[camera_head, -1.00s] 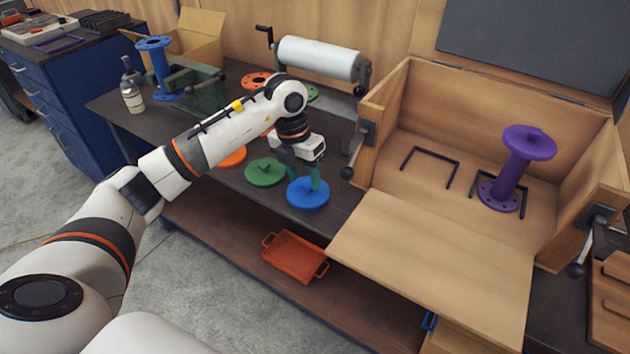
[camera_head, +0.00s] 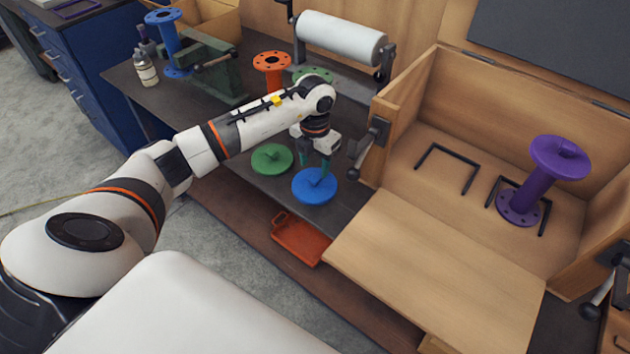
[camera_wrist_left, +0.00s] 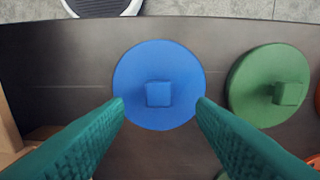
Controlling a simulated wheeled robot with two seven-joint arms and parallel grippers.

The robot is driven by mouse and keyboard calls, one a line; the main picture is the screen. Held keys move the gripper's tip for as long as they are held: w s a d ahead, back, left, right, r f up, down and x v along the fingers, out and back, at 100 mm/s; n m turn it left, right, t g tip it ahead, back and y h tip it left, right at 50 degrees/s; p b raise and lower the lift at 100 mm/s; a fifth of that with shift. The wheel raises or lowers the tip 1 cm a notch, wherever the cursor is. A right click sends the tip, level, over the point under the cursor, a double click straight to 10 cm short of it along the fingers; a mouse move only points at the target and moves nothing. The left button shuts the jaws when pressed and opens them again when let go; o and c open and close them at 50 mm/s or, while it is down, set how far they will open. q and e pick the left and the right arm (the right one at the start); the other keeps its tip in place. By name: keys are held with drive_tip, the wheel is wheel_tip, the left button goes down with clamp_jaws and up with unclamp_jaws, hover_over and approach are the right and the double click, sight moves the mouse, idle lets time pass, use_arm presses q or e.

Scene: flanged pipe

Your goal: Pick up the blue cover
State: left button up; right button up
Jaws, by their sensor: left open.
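The blue cover (camera_head: 314,187) is a round disc with a small raised block in its middle, lying flat on the dark bench. It also shows in the left wrist view (camera_wrist_left: 158,70), near the centre top. My left gripper (camera_head: 316,160) is open over it, its green fingers pointing down. In the left wrist view the gripper's two fingertips (camera_wrist_left: 159,103) stand apart on either side of the cover's lower part, and the block is not between the pads. How high the tips are above the cover I cannot tell. My right gripper is not seen.
A green cover (camera_head: 272,158) lies close left of the blue one. An open wooden box (camera_head: 440,250) with a purple flanged pipe (camera_head: 540,185) stands to the right. A roll holder (camera_head: 342,38), an orange flanged part (camera_head: 272,68) and a green vise (camera_head: 212,75) stand behind.

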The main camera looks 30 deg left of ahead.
sight(315, 178)
use_arm(q)
wheel_tip(315, 178, down, 4)
drive_tip(key=shift+s+d+r+p, duration=0.1)
drive_tip(key=shift+r+p, duration=0.1)
drive_tip(key=shift+p, duration=0.5)
drive_tip(key=shift+f, duration=0.4)
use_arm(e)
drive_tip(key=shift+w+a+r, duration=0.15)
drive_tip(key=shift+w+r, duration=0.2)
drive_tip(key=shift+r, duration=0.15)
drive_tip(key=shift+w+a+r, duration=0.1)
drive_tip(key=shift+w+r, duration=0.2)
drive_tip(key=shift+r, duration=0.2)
use_arm(q)
drive_tip(key=shift+c, duration=0.3)
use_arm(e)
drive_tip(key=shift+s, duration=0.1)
use_arm(q)
drive_tip(key=c, duration=1)
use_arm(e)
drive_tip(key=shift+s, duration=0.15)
